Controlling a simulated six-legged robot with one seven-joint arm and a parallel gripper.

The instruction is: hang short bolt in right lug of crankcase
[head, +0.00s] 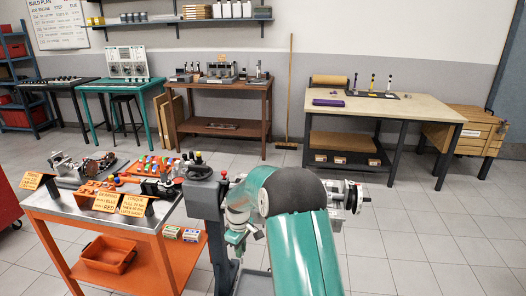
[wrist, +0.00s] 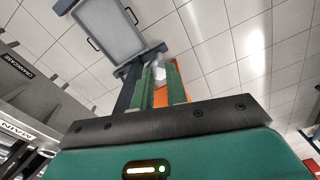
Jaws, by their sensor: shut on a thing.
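In the wrist view my gripper (wrist: 160,75) is shut on a small pale thing (wrist: 158,60) at its fingertips. It looks like the short bolt, but it is blurred and mostly hidden by the fingers. In the head view my teal arm fills the lower middle, and my gripper (head: 238,238) is small and partly hidden beside the dark stand post. A grey metal body (head: 349,195) with a round end, which looks like the crankcase, shows behind my arm to the right. My arm hides most of it, and I cannot make out its right lug.
The dark stand post (head: 206,225) stands left of my arm. An orange cart (head: 150,232) with small parts, cards and a lower orange bin (head: 106,255) is at the left. Workbenches line the back wall. The floor at the right is clear. A grey tray (wrist: 110,28) shows in the wrist view.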

